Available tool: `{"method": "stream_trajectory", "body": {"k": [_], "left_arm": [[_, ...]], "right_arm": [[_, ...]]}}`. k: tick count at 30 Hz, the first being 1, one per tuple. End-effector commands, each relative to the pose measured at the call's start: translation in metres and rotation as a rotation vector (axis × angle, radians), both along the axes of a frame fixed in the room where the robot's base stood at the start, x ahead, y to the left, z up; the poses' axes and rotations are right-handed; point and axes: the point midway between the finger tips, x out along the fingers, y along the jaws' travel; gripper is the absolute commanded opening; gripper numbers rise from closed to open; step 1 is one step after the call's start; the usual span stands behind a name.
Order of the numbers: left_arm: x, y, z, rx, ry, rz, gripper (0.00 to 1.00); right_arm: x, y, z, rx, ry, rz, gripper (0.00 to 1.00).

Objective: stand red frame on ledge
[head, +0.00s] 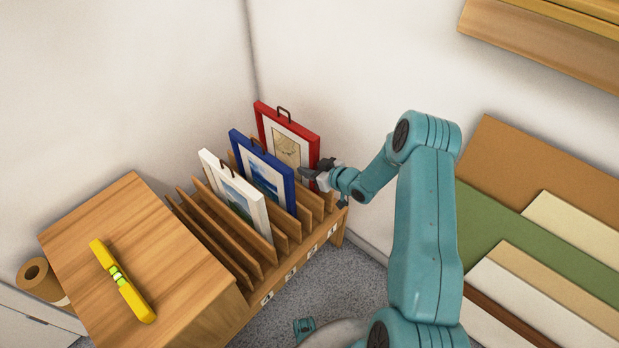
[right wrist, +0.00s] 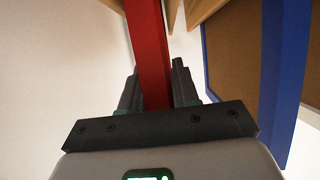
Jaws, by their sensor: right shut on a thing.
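The red frame (head: 286,122) holds a pale print and has a dark hanger on its top edge. It stands upright at the back of the slotted wooden rack (head: 213,238). My right gripper (head: 309,176) is shut on its near side edge. In the right wrist view, the red edge (right wrist: 148,52) lies between both fingers of my right gripper (right wrist: 158,92). A wooden ledge (head: 545,40) is on the wall at the upper right. My left gripper is not in view.
A blue frame (head: 264,172) and a white frame (head: 237,196) stand in the rack in front of the red one. A yellow level (head: 122,280) lies on the wooden cabinet top (head: 150,232). Coloured boards (head: 535,210) lean at the right. A brown roll (head: 37,275) is at the far left.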

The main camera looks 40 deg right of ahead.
Motion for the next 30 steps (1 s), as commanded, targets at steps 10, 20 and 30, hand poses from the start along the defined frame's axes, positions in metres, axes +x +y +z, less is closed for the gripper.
{"method": "stream_trajectory", "body": {"k": [10, 20, 30], "left_arm": [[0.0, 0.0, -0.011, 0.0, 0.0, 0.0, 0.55], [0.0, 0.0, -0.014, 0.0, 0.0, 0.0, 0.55], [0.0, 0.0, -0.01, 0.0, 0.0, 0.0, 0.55]], "right_arm": [[0.0, 0.0, -0.034, 0.0, -0.004, -0.001, 0.0], [-0.001, 0.0, -0.037, 0.002, 0.001, -0.001, 0.56], [-0.001, 0.0, -0.037, 0.003, 0.002, -0.001, 0.56]]}}
